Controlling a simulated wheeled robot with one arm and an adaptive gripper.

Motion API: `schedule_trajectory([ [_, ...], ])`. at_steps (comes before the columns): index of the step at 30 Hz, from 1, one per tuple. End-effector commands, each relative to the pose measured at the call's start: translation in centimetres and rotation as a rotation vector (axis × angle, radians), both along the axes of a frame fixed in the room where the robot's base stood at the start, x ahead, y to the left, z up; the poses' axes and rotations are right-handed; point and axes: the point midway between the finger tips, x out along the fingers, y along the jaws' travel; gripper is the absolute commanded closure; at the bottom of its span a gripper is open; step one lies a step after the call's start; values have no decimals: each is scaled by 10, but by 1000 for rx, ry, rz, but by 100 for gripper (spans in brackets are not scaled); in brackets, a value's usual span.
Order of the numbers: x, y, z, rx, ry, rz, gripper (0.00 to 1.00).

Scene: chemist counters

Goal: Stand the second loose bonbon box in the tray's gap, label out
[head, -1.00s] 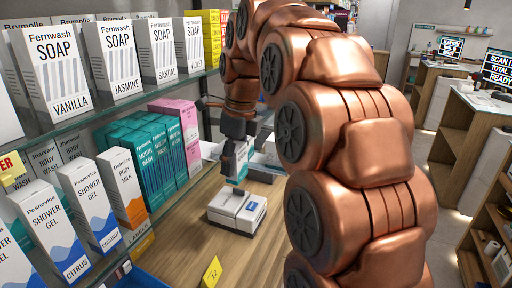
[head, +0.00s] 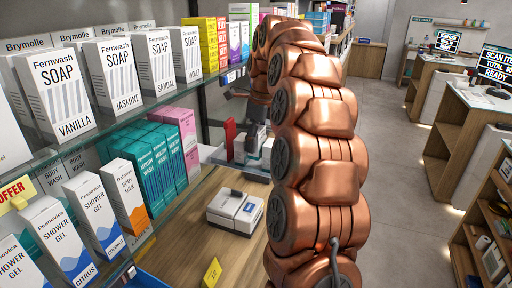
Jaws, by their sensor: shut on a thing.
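My gripper (head: 247,146) is at the far part of the wooden counter, small and partly covered by my copper arm. A narrow red box (head: 229,138) stands upright at its left side. It appears to be the bonbon box, held in the shut jaws, but the grip itself is hard to make out. Its label cannot be read. The tray and its gap cannot be made out; the arm hides part of the far counter.
Open floor (head: 400,150) lies to the right.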

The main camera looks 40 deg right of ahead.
Motion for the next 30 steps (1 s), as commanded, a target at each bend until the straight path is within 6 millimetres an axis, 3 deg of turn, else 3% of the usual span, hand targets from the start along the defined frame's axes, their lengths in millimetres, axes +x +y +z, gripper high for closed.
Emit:
schedule_trajectory([
  [8,4,-7,-1,0,1,-2,82],
  [24,3,-6,-32,1,-1,-1,82],
  [30,4,-7,-35,-1,-2,-1,82],
])
